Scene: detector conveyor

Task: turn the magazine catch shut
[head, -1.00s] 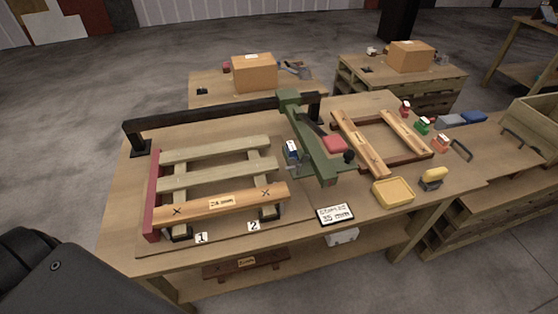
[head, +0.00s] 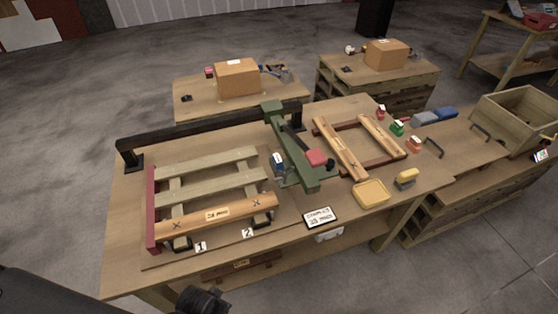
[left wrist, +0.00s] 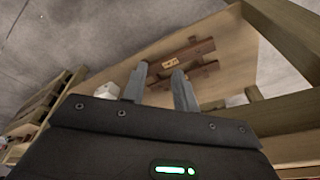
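I cannot make out a magazine catch for certain in either view. A green clamp-like fixture (head: 290,150) with a red pad (head: 316,158) and a dark lever stands on the main table. My right gripper is not recognisable in view.
A slatted wooden frame (head: 218,213) lies left of the green fixture, behind it a black rail (head: 210,124). To the right are another wooden frame (head: 338,148), a yellow tray (head: 371,194) and a yellow-topped block (head: 406,179).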

